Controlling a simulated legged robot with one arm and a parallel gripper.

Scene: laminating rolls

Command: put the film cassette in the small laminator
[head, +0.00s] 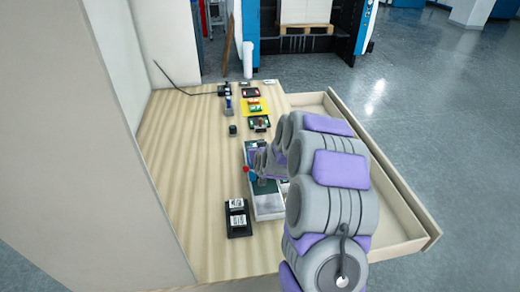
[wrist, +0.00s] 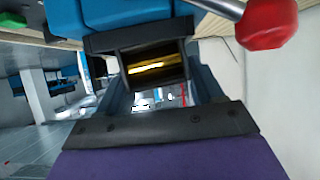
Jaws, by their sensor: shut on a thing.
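In the wrist view my gripper (wrist: 150,88) is shut on a black box-shaped piece with a shiny gold strip inside, which looks like the film cassette (wrist: 152,66). A blue part shows just beyond it; I cannot tell what it belongs to. A red knob on a grey lever (wrist: 268,22) is close by at the upper right. In the head view my gripper is over a long grey-white machine (head: 266,203), likely the small laminator, whose red knob (head: 247,170) shows beside the gripper. My arm hides much of the machine, and the held piece is not clear there.
A black holder with two white-labelled pieces (head: 238,218) stands on the wooden table (head: 190,175), left of the machine's near end. Several small items, among them a yellow piece (head: 254,107), lie at the far end. An open drawer (head: 400,215) is on the right; the table's left side is mostly clear.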

